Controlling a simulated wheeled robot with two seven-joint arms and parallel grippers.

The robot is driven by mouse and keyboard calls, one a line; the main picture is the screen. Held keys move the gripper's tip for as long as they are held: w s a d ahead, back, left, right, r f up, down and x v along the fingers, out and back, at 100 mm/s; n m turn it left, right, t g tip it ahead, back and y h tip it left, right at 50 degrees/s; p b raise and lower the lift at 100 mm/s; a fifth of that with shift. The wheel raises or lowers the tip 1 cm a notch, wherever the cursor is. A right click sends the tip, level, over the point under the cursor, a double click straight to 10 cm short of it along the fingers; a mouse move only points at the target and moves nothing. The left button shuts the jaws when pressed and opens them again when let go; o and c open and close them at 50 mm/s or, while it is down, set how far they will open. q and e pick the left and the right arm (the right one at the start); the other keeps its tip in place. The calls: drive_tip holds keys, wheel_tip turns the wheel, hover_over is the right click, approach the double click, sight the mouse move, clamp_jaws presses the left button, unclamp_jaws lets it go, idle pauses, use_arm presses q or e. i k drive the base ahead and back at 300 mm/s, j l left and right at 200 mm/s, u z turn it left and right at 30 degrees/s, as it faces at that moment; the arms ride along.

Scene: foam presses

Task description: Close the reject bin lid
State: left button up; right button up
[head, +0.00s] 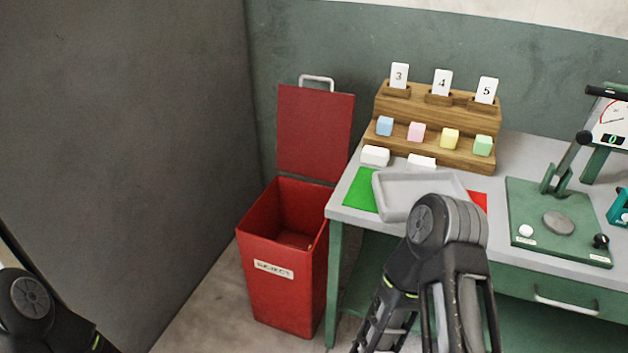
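The red reject bin (283,292) stands on the floor left of the table, with a "REJECT" label on its front. Its red lid (314,135) is open, standing upright at the back of the bin, with a pale handle at the top edge. The inside of the bin shows and looks empty, though its bottom is only partly visible. My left arm shows at the bottom left corner and my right arm at the bottom centre, in front of the table. Neither gripper's fingertips are in view. Nothing of mine touches the bin or lid.
A green-legged table (517,155) stands right of the bin, close beside it. It holds a grey tray (392,208), a wooden stepped rack (462,150) with coloured blocks and number cards, and a green press (525,200). A dark grey wall (120,130) rises left of the bin.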

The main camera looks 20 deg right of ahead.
sight(314, 127)
drive_tip(key=i+j, duration=0.15)
drive_tip(key=i, duration=0.6)
drive_tip(key=i+j+u, duration=0.15)
drive_tip(key=i, duration=0.65)
